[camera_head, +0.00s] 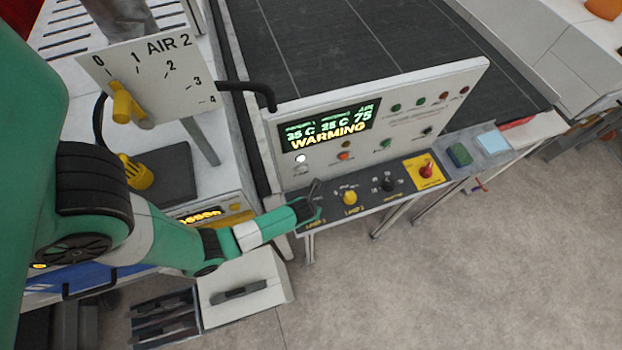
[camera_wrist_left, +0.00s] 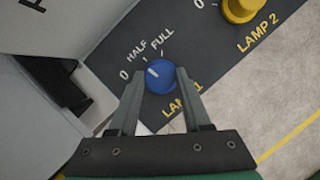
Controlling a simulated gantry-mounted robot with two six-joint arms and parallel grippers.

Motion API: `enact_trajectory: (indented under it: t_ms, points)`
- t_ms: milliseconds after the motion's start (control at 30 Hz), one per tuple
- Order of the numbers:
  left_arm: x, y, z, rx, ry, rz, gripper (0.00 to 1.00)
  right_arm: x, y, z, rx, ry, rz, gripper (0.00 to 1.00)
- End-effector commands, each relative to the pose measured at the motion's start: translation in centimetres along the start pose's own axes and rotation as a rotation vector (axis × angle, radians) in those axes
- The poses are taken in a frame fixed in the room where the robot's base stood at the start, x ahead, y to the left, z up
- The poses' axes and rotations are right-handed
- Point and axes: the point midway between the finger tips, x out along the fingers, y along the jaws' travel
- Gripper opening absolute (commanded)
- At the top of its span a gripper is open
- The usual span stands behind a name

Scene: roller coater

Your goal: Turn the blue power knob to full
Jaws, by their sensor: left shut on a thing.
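The blue knob (camera_wrist_left: 160,78) shows in the left wrist view on a dark panel, above a partly covered LAMP 1 label. Its white mark points up and left, roughly toward HALF. The marks 0, HALF and FULL (camera_wrist_left: 161,40) run around its upper left side. My left gripper (camera_wrist_left: 159,92) is shut on the knob, one finger on each side. In the head view my left gripper (camera_head: 310,205) is at the left end of the control strip and hides the knob. My right gripper is not in view.
Right of it on the strip are the yellow LAMP 2 knob (camera_head: 350,198), a black knob (camera_head: 388,184) and a red knob (camera_head: 426,170) on a yellow plate. An AIR 2 dial plate (camera_head: 165,85) stands at left.

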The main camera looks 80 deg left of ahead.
Motion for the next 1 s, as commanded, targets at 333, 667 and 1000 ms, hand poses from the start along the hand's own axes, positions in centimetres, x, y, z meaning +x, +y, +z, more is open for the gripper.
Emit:
enact_trajectory:
  t_ms: [333, 667, 1000]
  points:
    - [0.0, 0.0, 0.0, -0.001, 0.000, 0.000, 0.78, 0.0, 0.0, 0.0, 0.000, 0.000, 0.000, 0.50]
    - [-1.4, -0.1, 0.1, 0.000, -0.003, -0.002, 0.78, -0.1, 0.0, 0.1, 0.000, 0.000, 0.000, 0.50]
    - [-8.7, -0.1, 0.0, 0.000, -0.002, -0.004, 0.78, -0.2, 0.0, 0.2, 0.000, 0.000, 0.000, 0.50]
